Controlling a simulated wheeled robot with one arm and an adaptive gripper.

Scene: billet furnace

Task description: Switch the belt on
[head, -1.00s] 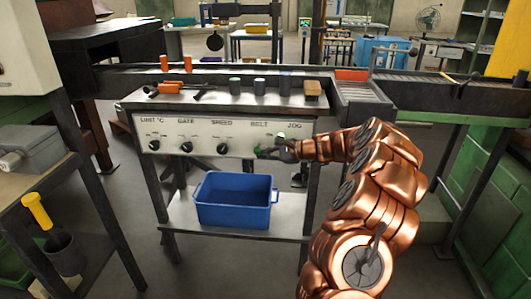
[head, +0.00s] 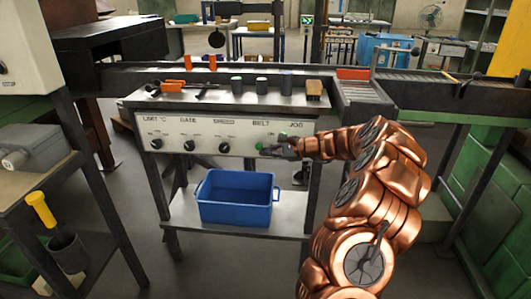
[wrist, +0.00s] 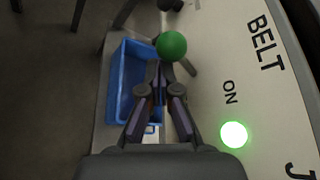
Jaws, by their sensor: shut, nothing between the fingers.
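In the head view my gripper (head: 264,151) is in front of the panel and mostly covers the button. Two orange cylinders (head: 188,62) (head: 212,62) stand on the belt (head: 240,70) behind the panel.
A blue bin (head: 236,212) sits on the shelf below the panel. Dark knobs (head: 189,146) line the panel's left part. An orange block (head: 353,74) is at the belt's right.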

